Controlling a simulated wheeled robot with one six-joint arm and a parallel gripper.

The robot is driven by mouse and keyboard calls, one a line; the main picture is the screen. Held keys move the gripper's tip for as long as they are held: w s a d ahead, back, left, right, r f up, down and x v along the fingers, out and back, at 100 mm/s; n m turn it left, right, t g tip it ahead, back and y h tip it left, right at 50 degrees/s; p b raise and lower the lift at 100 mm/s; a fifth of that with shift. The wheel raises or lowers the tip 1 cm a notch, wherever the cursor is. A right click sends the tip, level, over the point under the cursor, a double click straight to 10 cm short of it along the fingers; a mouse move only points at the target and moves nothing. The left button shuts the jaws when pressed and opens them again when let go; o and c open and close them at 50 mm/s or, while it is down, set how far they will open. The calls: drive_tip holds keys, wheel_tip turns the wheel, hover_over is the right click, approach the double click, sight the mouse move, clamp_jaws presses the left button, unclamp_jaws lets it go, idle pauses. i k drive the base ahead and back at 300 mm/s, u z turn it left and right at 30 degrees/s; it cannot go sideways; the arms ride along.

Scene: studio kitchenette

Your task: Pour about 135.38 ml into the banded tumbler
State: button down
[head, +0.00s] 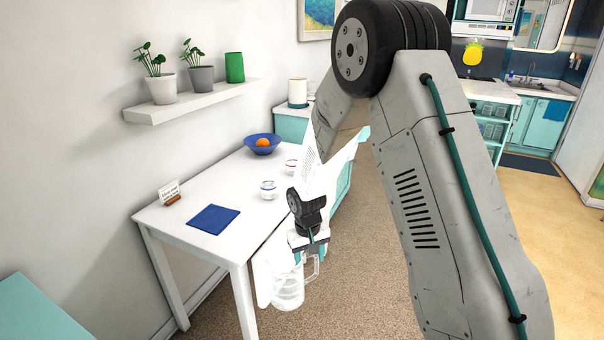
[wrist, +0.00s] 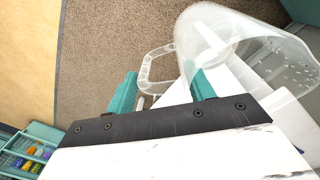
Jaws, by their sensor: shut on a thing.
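My gripper (head: 309,246) is shut on the handle of a clear jug (head: 288,290), in front of the table's right edge. In the wrist view, the teal fingers of my gripper (wrist: 163,84) are at the handle, and the clear jug (wrist: 245,45) extends to the upper right. I cannot tell how much liquid is in it. A small clear tumbler with a blue band (head: 268,189) stands on the white table (head: 180,216). A second tumbler with a red band (head: 291,166) stands behind it. Both are upright and apart from the jug.
A blue cloth (head: 214,219) and a small card in a wooden stand (head: 170,192) are on the table's left part. A blue bowl with an orange fruit (head: 262,146) is at the back. A wall shelf (head: 195,101) with plants hangs above. Carpeted floor lies right of the table.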

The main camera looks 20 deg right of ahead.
sight(293, 164)
drive_tip(key=k, duration=0.55)
drive_tip(key=z, duration=0.55)
drive_tip(key=i, duration=0.6)
drive_tip(key=z, duration=0.55)
drive_tip(key=i, duration=0.8)
drive_tip(key=u, duration=0.15)
